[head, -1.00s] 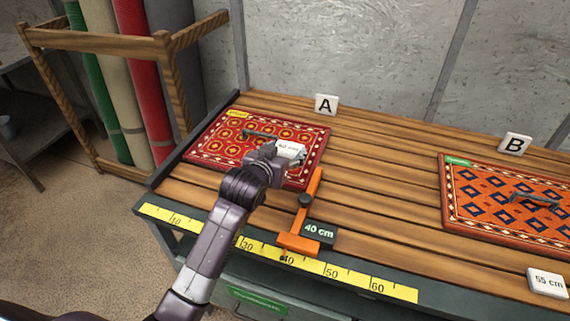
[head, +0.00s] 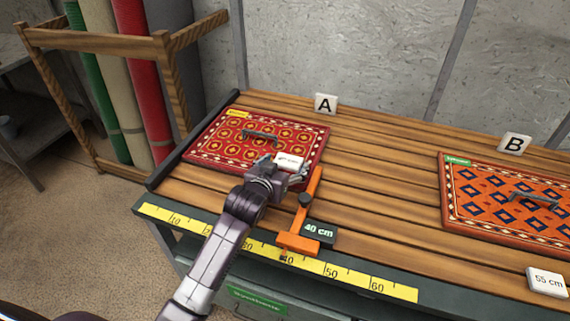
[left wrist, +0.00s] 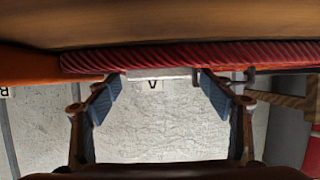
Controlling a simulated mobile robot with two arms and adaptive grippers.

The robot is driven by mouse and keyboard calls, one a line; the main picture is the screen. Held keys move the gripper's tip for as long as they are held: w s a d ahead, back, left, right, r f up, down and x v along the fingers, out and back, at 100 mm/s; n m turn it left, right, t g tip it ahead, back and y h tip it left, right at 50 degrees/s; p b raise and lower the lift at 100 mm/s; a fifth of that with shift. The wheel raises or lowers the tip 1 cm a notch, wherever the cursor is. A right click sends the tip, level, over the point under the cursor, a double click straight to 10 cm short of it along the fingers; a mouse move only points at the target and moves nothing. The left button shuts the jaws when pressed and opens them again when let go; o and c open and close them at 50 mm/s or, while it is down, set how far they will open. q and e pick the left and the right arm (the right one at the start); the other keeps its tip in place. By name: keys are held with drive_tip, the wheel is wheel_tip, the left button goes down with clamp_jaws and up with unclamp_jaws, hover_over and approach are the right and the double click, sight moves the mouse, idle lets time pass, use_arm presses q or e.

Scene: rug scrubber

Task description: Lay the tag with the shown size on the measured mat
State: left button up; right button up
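The red patterned mat (head: 212,150) by sign A lies on the slatted bench at the left. A white size tag (head: 290,160) lies on its front right part; its print is too blurred to read now. My left gripper (head: 283,168) is at the tag, low over the mat's front edge. In the left wrist view its fingers (left wrist: 160,80) are spread, with the tag (left wrist: 157,73) between and just beyond the tips, gaps at both sides. The orange slide gauge (head: 299,243) has a display (head: 319,231) showing 40 cm. My right gripper is not in view.
An orange and blue mat (head: 467,205) by sign B (head: 514,144) lies at the right. A white 55 cm tag (head: 547,281) lies near the bench's front right. A yellow ruler (head: 400,290) runs along the front edge. The slats between the mats are clear.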

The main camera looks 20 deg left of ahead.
use_arm(q)
drive_tip(key=shift+r, duration=0.1)
drive_tip(key=shift+s+r, duration=0.1)
drive_tip(key=shift+s, duration=0.4)
drive_tip(key=v, duration=1.1)
drive_tip(key=shift+r, duration=0.15)
